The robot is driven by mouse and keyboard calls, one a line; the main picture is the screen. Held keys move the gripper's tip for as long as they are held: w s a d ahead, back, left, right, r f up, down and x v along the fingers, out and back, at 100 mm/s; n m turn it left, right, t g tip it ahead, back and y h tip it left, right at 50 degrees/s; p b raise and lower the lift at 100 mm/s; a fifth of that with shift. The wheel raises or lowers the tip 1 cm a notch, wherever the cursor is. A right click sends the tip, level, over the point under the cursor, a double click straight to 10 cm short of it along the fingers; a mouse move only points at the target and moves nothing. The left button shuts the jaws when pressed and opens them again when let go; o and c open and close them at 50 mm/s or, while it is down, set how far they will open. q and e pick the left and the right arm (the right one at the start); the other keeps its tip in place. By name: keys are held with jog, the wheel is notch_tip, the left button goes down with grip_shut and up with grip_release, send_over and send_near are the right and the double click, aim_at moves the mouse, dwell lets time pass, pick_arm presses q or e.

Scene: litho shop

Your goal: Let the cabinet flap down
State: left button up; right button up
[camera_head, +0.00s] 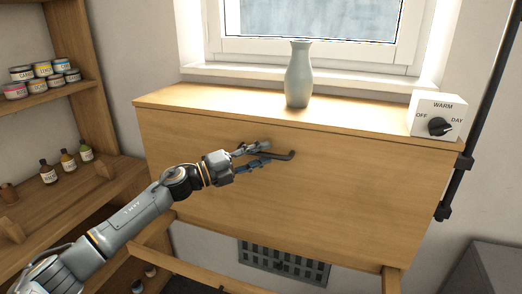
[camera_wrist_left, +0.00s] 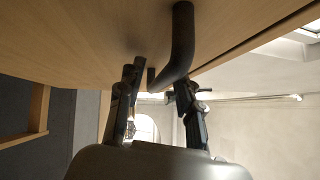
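The cabinet flap (camera_head: 330,200) is the broad wooden front panel below the window. It looks closed, standing upright under the cabinet top. A dark bent handle (camera_head: 284,156) sticks out of its upper middle part. In the left wrist view the handle (camera_wrist_left: 183,45) curves down from the wood and reaches between the fingers. My left gripper (camera_head: 268,154) is at the handle with its fingers apart, one on either side of the bar. I cannot tell whether either finger touches it. The left wrist view shows the fingers (camera_wrist_left: 160,100) spread. My right gripper is not in view.
A grey-blue vase (camera_head: 299,75) and a white dial box (camera_head: 436,117) stand on the cabinet top (camera_head: 220,103). Shelves with paint tins (camera_head: 42,78) and small bottles (camera_head: 68,163) are at left. A dark vertical pipe (camera_head: 472,130) runs at right. A wooden rail (camera_head: 190,268) lies below.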

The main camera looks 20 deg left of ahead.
pick_arm(q)
jog(key=shift+w+d, duration=0.15)
grip_shut()
